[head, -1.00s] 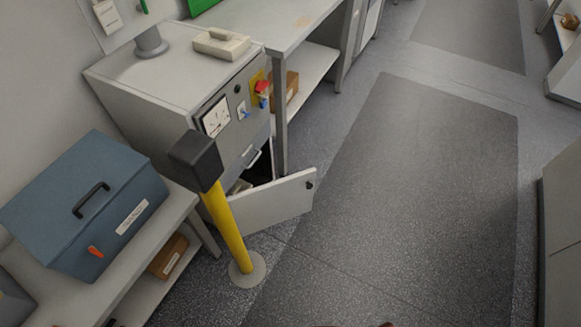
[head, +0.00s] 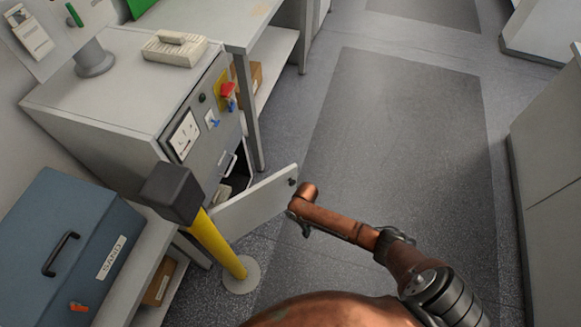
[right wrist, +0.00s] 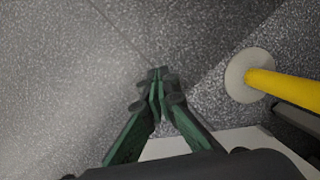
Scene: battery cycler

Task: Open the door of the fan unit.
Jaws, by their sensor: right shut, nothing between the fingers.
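The fan unit is the grey cabinet (head: 100,105) at the upper left in the head view. Its door (head: 255,205), a pale panel low on its front, stands swung outward, with a dark opening behind it and a small dark latch near its free edge. My right gripper (head: 301,205) reaches in from the lower right, shut and empty, beside the door's free edge; I cannot tell whether it touches. In the right wrist view its closed fingers (right wrist: 160,76) point over the floor, and a pale panel, likely the door (right wrist: 225,143), shows behind them. My left gripper is out of view.
A yellow post with a black top (head: 216,245) stands on a round base just left of the door; it also shows in the right wrist view (right wrist: 285,87). A blue case (head: 65,245) sits on a bench at the left. The floor mat (head: 400,120) to the right is clear.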

